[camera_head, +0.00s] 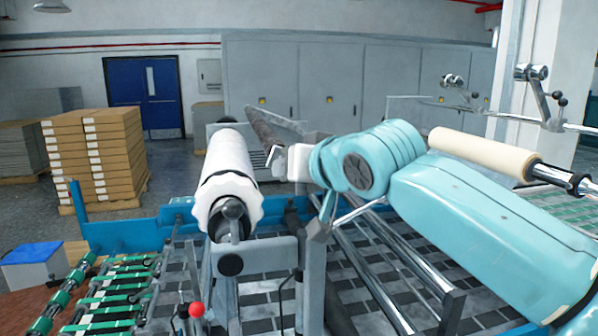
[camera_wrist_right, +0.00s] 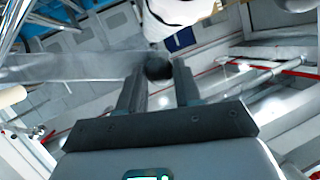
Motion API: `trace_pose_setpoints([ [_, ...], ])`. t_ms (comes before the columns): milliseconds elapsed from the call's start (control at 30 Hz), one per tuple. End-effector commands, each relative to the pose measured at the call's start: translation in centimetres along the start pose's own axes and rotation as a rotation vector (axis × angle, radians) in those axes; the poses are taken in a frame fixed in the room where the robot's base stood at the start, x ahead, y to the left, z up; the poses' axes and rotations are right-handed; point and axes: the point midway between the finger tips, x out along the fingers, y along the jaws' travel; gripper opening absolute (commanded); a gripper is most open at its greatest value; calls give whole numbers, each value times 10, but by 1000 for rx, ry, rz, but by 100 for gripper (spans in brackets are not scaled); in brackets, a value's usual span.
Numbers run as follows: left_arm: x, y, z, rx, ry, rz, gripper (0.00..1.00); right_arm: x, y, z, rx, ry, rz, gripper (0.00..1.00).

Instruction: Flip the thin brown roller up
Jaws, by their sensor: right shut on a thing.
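The thin roller (camera_head: 262,130) shows in the head view as a mottled grey-brown bar, tilted, just right of the thick white roller (camera_head: 228,160). My right gripper (camera_head: 273,158) is at the bar's near lower end, with the teal arm reaching in from the right. In the right wrist view, the right gripper (camera_wrist_right: 158,85) has its two fingers on either side of a dark round end (camera_wrist_right: 158,67) and is shut on it. My left gripper is in neither view.
A cream roller (camera_head: 480,153) on a metal shaft is at the right, behind my arm. Chrome bars (camera_head: 385,255) run below the arm. A red knob (camera_head: 197,310) and green-banded rollers (camera_head: 105,310) are at the lower left. Stacked boxes (camera_head: 95,150) stand behind.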

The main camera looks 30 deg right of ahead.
Motion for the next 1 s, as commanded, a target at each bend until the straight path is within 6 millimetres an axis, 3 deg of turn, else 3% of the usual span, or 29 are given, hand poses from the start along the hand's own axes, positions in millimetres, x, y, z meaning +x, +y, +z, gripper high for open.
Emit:
trace_pose_setpoints([
  [33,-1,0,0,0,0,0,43,-3,0,-8,6,21,-3,0],
  [233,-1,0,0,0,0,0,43,-4,0,-9,6,24,-2,0],
  [267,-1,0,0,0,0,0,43,-4,0,-9,6,25,-2,40],
  [300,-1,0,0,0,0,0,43,-4,0,-8,5,24,-2,53],
  [333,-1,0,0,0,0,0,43,-3,0,-8,5,23,-2,58],
  [600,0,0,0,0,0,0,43,-2,1,-6,5,15,-2,58],
  [733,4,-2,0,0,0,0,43,-11,2,-4,5,15,-2,58],
  [867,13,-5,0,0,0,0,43,-37,3,-3,4,19,-5,58],
  [1000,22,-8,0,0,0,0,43,-75,2,-2,4,20,-7,58],
])
